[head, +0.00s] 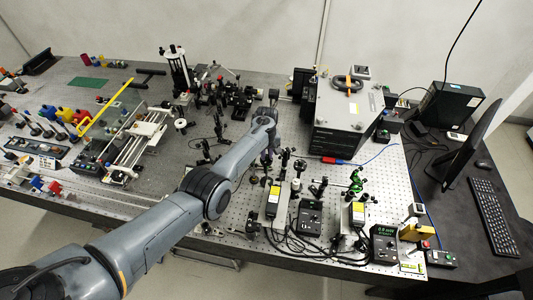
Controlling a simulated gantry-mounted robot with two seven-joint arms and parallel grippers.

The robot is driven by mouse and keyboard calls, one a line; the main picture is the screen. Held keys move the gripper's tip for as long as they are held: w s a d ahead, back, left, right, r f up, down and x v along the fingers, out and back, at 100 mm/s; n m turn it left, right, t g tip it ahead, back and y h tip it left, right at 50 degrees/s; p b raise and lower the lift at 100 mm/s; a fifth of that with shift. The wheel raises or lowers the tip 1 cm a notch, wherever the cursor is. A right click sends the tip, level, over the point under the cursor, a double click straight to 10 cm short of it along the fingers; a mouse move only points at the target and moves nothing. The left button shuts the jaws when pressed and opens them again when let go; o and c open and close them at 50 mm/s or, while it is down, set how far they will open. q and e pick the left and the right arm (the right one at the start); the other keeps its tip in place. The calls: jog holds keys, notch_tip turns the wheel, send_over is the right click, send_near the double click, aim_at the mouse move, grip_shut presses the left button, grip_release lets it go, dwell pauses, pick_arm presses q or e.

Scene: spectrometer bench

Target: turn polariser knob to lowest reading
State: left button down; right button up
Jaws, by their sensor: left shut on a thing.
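My left arm reaches in from the lower left, and its gripper (268,163) points down among the small optic mounts on the perforated bench. The gripper is shut on a small part there, which looks like the polariser knob; the fingers and knob are too small and partly hidden by my arm to show clearly. A black power meter (384,243) stands at the front right with a green lit display, whose small digits look like 0.0 mW. My right gripper is not in view.
Yellow-labelled boxes (273,202) and a black controller (310,218) with cables stand in front of the mounts. A large grey instrument (349,118) stands behind to the right. A monitor (463,147) and keyboard (492,217) are on the right-hand desk. Rail equipment (140,140) lies to the left.

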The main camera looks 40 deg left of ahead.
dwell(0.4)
pick_arm(q)
jog(key=c, duration=1)
grip_release()
jog(key=shift+c, duration=0.2)
jog(key=shift+r, duration=0.65)
notch_tip(320, 180, up, 9)
jog(key=shift+r, duration=0.2)
jog(key=shift+s+f, duration=0.1)
